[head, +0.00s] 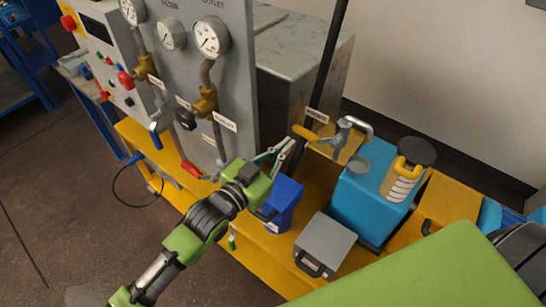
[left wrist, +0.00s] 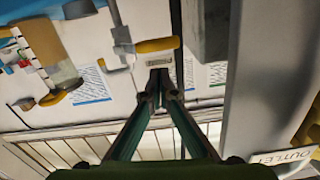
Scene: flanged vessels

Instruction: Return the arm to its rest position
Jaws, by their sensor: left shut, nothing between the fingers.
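My left arm comes in from the bottom left of the head view. Its gripper (head: 283,150) is held above the yellow platform (head: 262,248), in front of the grey cabinet and to the right of the gauge panel. In the left wrist view the two fingers of the gripper (left wrist: 158,76) converge to a closed tip with nothing between them. My right gripper is in neither view.
A grey panel with gauges (head: 211,38) and valves stands left of the gripper. A blue bin (head: 283,203) is just below it. A yellow-handled valve (head: 305,133), blue tank (head: 360,205) and grey box (head: 325,243) are to the right. Open floor (head: 60,200) lies left.

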